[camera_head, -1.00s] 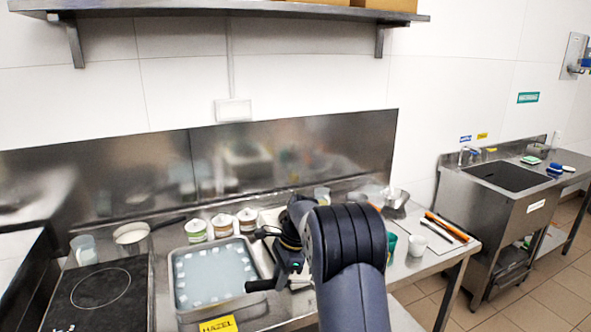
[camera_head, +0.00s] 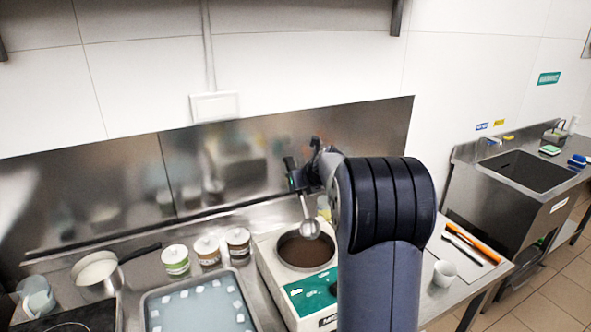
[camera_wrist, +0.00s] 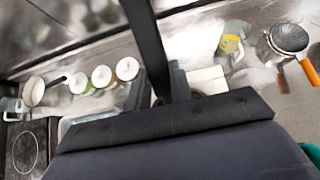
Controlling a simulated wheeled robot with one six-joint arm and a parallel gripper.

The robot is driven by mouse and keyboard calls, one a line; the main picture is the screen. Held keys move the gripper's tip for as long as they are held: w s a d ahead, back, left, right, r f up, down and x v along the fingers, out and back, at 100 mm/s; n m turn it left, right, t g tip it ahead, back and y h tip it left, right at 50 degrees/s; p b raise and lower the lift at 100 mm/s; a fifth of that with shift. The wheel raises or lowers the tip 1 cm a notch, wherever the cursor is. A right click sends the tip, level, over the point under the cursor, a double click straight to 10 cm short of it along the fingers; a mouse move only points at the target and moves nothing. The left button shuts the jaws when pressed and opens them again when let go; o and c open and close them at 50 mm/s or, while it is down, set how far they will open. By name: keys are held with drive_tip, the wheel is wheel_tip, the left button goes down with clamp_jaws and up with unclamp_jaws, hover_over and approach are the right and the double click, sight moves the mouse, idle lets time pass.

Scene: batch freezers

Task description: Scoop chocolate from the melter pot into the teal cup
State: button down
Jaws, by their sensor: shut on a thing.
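The melter pot (camera_head: 285,258) is a white unit with a teal front panel and a round well of brown chocolate (camera_head: 305,252). My gripper (camera_head: 300,178) is behind and above the well, shut on a ladle. The ladle's round metal bowl (camera_head: 310,229) hangs over the well's back part; whether it touches the chocolate or holds any I cannot tell. In the wrist view a dark bar, likely the ladle handle (camera_wrist: 148,40), runs up between the jaws. The teal cup is not seen in the head view, where my arm covers that area. A teal patch at the wrist view's lower right may be it.
A white cup (camera_head: 444,273) and an orange-handled tool (camera_head: 474,243) are at right. The steel backsplash (camera_head: 240,165) is close behind.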

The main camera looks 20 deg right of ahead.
sight(301, 191)
drive_tip(key=shift+w+d, duration=0.1)
drive_tip(key=shift+w, duration=0.15)
drive_tip(key=shift+f, duration=0.45)
drive_tip(key=shift+w+f, duration=0.15)
drive_tip(key=shift+f, duration=1.35)
drive_tip(key=shift+s+f+b, duration=0.15)
drive_tip(key=shift+f+b, duration=0.1)
drive_tip(key=shift+f, duration=0.5)
drive_tip(key=shift+s+f+b, duration=0.15)
drive_tip(key=shift+f+b, duration=0.05)
drive_tip(key=shift+f, duration=0.55)
drive_tip(key=shift+s+f+b, duration=0.7)
drive_tip(key=shift+s+b, duration=0.35)
drive_tip(key=shift+b, duration=0.6)
drive_tip(key=shift+s+f+b, duration=0.7)
drive_tip(key=shift+s+b, duration=0.35)
drive_tip(key=shift+b, duration=0.55)
drive_tip(key=shift+r+p, duration=0.3)
drive_tip(key=shift+p, duration=0.25)
drive_tip(key=shift+w+f+p, duration=0.2)
drive_tip(key=shift+w+p, duration=0.05)
drive_tip(key=shift+p, duration=0.95)
